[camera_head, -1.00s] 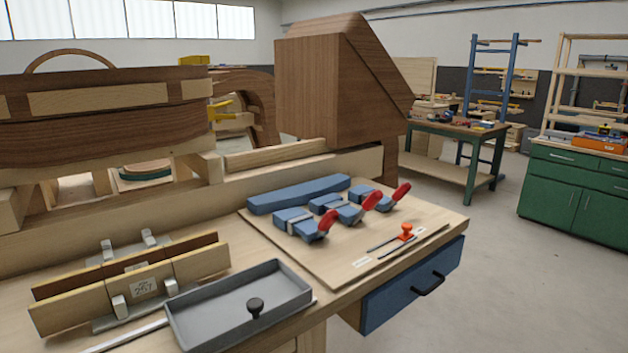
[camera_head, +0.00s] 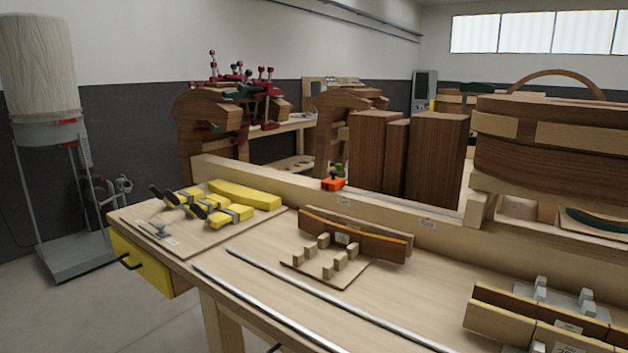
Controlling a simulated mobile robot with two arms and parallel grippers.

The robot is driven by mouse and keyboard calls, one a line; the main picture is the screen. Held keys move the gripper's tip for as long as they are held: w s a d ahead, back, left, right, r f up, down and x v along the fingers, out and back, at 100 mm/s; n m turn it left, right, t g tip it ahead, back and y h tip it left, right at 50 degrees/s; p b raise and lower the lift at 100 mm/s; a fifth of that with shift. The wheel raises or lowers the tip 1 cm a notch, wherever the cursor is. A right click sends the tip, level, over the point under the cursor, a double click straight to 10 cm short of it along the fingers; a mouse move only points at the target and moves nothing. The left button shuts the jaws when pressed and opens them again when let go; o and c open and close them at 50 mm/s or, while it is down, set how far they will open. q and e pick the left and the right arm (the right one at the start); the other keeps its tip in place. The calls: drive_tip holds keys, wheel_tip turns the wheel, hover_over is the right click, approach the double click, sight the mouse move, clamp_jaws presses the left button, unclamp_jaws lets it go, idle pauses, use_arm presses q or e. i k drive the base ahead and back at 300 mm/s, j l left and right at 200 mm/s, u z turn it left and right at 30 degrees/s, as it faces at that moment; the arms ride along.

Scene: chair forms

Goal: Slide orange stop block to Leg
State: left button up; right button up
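A small white label (camera_head: 346,196) is on the rail's front face just below and right of the block. A second label (camera_head: 428,224) is farther right on the rail. Their writing is too small to read, so I cannot tell which says Leg. Neither of my grippers shows.
A board with yellow clamps (camera_head: 228,216) lies on the bench's left end, above a yellow drawer (camera_head: 140,264). A wooden jig (camera_head: 354,235) stands in front of the rail. Two metal tracks (camera_head: 325,298) run along the bench. Dark wooden blocks (camera_head: 435,158) stand behind the rail.

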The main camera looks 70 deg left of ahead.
sight(334, 183)
drive_tip(key=u, duration=2.1)
drive_tip(key=i+j+u, duration=0.35)
drive_tip(key=i+j, duration=0.1)
drive_tip(key=j, duration=0.1)
